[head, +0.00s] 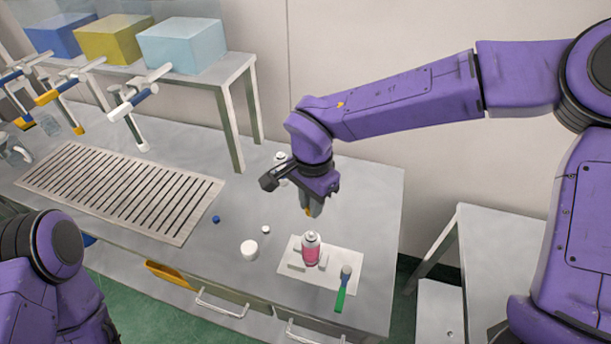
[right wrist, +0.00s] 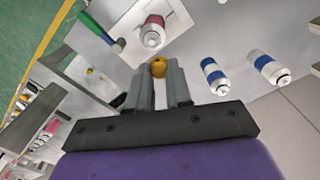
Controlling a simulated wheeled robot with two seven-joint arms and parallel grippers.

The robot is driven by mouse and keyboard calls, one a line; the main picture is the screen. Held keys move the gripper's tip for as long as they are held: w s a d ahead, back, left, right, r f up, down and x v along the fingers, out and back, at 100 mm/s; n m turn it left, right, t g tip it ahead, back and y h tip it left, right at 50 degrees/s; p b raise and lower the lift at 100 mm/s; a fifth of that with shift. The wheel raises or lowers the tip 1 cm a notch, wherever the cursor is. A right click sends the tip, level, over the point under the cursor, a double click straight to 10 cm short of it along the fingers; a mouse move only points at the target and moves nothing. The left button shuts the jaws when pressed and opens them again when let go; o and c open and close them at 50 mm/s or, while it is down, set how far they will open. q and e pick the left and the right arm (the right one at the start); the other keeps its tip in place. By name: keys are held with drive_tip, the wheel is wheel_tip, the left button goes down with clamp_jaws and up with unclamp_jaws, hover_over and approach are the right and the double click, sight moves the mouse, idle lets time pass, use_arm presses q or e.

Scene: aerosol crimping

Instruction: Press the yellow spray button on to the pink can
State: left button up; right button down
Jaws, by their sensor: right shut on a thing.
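The pink can (head: 311,252) stands upright on a white plate (head: 349,262) near the front right of the bench. It has a pale top and also shows in the right wrist view (right wrist: 154,24). My right gripper (head: 312,210) is above and behind the can, pointing down. It is shut on the yellow spray button (right wrist: 158,68), held at the fingertips. The button (head: 307,211) is partly hidden by the fingers in the head view. It is apart from the can. My left arm shows at the lower left of the head view, but its gripper is out of view.
A green-handled tool (head: 341,296) lies at the plate's right side. A white round cap (head: 249,250), a small white piece (head: 265,229) and a blue button (head: 216,219) lie to the left. Blue-and-white cans (right wrist: 214,75) stand nearby. A slotted grate (head: 120,190) covers the bench's left.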

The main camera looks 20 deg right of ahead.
sight(313, 234)
drive_tip(key=shift+s+f+b, duration=0.3)
drive_tip(key=shift+f, duration=0.05)
drive_tip(key=shift+s+f+b, duration=0.4)
drive_tip(key=shift+s+b, duration=0.45)
drive_tip(key=shift+b, duration=0.05)
drive_tip(key=f+b, duration=0.1)
drive_tip(key=w+f+b, duration=0.1)
drive_tip(key=f+b, duration=0.1)
drive_tip(key=shift+w+d, duration=0.1)
drive_tip(key=shift+w, duration=0.05)
drive_tip(key=shift+w+f, duration=0.1)
drive_tip(key=shift+f, duration=0.5)
drive_tip(key=shift+s, duration=0.4)
use_arm(q)
drive_tip(key=f, duration=0.2)
drive_tip(key=s+f, duration=0.1)
drive_tip(key=f, duration=0.2)
drive_tip(key=shift+s+f, duration=0.15)
drive_tip(key=shift+f, duration=0.15)
use_arm(e)
drive_tip(key=shift+w, duration=0.1)
drive_tip(key=shift+w+f, duration=0.1)
use_arm(q)
drive_tip(key=shift+r, duration=0.1)
